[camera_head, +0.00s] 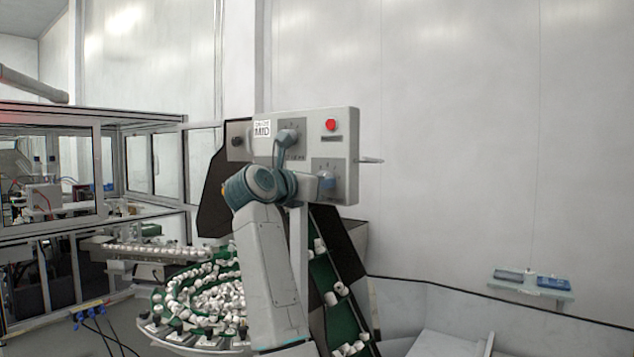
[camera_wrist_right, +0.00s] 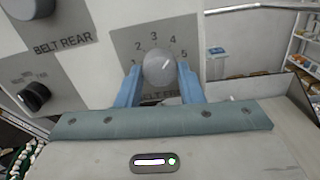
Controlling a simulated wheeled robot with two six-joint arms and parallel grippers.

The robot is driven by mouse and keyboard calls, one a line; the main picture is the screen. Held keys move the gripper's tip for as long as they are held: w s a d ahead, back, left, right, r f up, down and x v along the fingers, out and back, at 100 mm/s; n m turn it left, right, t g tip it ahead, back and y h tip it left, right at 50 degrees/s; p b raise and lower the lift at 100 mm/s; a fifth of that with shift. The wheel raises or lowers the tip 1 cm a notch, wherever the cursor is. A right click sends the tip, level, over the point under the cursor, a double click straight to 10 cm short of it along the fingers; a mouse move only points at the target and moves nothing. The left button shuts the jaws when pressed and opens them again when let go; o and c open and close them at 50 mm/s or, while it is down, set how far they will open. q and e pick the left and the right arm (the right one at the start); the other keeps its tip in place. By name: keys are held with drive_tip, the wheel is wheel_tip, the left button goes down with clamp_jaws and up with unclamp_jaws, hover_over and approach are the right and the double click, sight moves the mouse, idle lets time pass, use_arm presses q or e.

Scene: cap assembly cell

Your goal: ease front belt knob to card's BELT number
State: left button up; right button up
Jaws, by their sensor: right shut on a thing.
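The front belt knob (camera_wrist_right: 159,67), a round grey knob, sits on a grey dial plate numbered 1 to 5 (camera_wrist_right: 190,36) in the right wrist view. My right gripper (camera_wrist_right: 160,82) is shut on it, one blue finger at each side. The pointer mark cannot be made out, and the label below is partly covered by the gripper. In the head view my right gripper (camera_head: 327,181) is at the lower right of the control box (camera_head: 345,150). A white card (camera_head: 262,129) on the box's upper left reads "MID"; its smaller line is unreadable. My left gripper is not in view.
The BELT REAR knob (camera_wrist_right: 30,8) and a small black knob (camera_wrist_right: 34,96) are left of the front knob. A red button (camera_head: 331,125) is at the box's upper right. A bowl of white caps (camera_head: 205,295) and a green cleated belt (camera_head: 322,270) are below.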

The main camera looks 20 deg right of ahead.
drive_tip(key=shift+s+r+n+p, duration=0.1)
drive_tip(key=shift+n+p, duration=1.55)
drive_tip(key=shift+n, duration=2.25)
drive_tip(key=shift+s+r+n+p, duration=0.1)
drive_tip(key=shift+n+p, duration=1.5)
drive_tip(key=shift+n, duration=2.3)
drive_tip(key=shift+d, duration=0.1)
drive_tip(key=o, duration=1)
drive_tip(key=shift+w+f, duration=0.1)
drive_tip(key=shift+w, duration=0.05)
